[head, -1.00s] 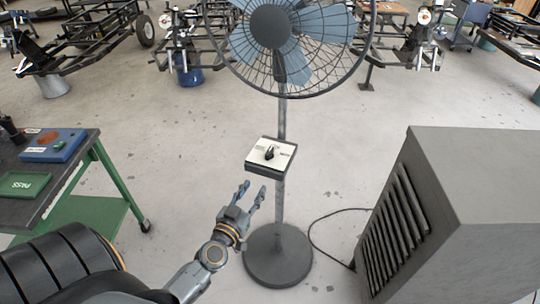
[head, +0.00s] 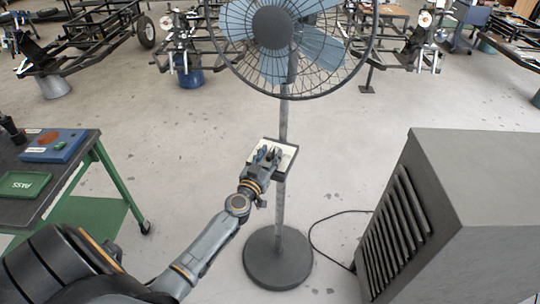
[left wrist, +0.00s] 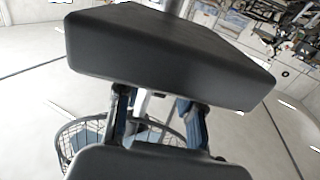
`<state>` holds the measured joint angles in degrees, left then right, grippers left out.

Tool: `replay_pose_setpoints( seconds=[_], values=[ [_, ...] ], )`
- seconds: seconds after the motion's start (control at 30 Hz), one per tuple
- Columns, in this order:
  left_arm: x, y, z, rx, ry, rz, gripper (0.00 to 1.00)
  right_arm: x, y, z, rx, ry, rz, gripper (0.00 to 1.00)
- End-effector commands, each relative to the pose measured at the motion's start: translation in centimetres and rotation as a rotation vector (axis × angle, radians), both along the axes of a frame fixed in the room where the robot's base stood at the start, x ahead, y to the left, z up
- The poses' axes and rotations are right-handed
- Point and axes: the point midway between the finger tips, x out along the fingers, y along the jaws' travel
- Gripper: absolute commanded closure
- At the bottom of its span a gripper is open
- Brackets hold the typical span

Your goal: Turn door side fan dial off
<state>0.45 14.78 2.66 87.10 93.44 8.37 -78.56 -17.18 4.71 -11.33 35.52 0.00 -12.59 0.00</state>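The door side fan (head: 273,28) stands on a grey pole with a round base. A control box (head: 290,160) with a white top face and dark sides is mounted on the pole. My left gripper (head: 268,155) is at this box, its two fingers apart over the white face, one on each side of the dial. The dial is largely hidden by the fingers, so its setting and any contact cannot be told. In the left wrist view the dark box (left wrist: 165,55) fills the upper middle, with the fingers (left wrist: 158,112) reaching towards it. My right gripper is not in view.
A large grey louvred unit (head: 480,195) stands at the right, with a black cable on the floor beside the fan base (head: 277,258). A workbench (head: 72,182) with green legs and a blue box (head: 55,146) is at the left. Open floor lies between bench and fan.

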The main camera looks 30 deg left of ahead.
Motion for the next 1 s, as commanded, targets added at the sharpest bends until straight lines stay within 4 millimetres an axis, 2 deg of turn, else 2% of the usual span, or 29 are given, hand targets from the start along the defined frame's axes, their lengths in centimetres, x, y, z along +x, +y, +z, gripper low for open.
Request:
replay_pose_setpoints(
  seconds=[0.3, 0.5, 0.77, 1.0],
  values=[
    [0.3, 0.1, 0.0, 0.001, 0.001, 0.000, 0.63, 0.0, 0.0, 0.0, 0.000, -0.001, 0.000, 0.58],
    [0.2, 0.0, 0.0, 0.000, 0.000, 0.000, 1.00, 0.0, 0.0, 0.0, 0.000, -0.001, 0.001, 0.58],
    [0.2, 0.0, 0.1, -0.001, 0.001, 0.008, 1.00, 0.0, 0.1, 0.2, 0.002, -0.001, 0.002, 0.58],
    [0.3, -0.2, 0.5, -0.004, 0.000, 0.094, 1.00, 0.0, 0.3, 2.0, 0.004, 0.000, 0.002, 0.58]
  ],
)
